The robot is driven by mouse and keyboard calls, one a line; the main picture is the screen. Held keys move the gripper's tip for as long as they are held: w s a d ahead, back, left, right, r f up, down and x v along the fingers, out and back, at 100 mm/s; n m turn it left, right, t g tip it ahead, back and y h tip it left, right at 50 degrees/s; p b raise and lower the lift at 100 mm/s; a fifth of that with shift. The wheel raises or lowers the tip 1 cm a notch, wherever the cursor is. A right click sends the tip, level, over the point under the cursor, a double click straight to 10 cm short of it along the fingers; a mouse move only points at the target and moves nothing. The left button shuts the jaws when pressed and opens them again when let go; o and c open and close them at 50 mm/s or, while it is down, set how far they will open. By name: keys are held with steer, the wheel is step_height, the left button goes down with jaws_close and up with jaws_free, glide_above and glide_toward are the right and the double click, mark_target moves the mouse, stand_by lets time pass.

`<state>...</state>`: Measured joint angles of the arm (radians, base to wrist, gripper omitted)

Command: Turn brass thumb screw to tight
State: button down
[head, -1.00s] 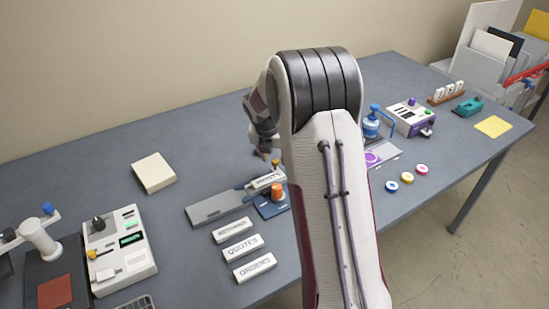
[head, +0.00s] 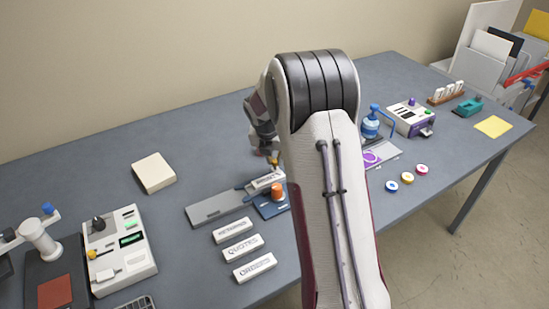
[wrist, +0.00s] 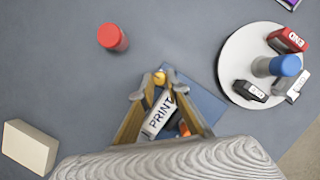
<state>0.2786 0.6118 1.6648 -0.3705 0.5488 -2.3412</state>
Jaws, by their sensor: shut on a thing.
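The brass thumb screw (wrist: 159,77) shows as a small yellow knob at the far end of the white PRINT block (wrist: 158,115). In the wrist view my gripper (wrist: 159,82) has a fingertip on either side of the screw and is shut on it. In the head view the brass thumb screw (head: 275,162) is small beside my gripper (head: 271,156), and my arm covers part of that area. The PRINT block lies on a blue base (head: 271,207) with an orange knob (head: 278,191). The screw's turn angle cannot be read.
A grey plate (head: 212,209) extends left of the blue base. Several white label blocks (head: 242,247) lie in front. In the wrist view a red cylinder (wrist: 112,38) stands at upper left, and a round white stand (wrist: 245,50) with stamps is at right.

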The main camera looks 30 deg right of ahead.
steer(key=shift+a+m, duration=0.1)
steer(key=shift+m, duration=0.6)
steer(key=shift+w+m+g+h, duration=0.15)
steer(key=shift+m+g+h, duration=0.3)
steer(key=shift+m, duration=0.55)
steer(key=shift+w+m+g, duration=0.15)
steer(key=shift+m+g, duration=0.7)
steer(key=shift+m, duration=1.15)
steer(key=shift+h, duration=0.25)
steer(key=c, duration=2)
jaws_free()
steer(key=shift+o, duration=0.2)
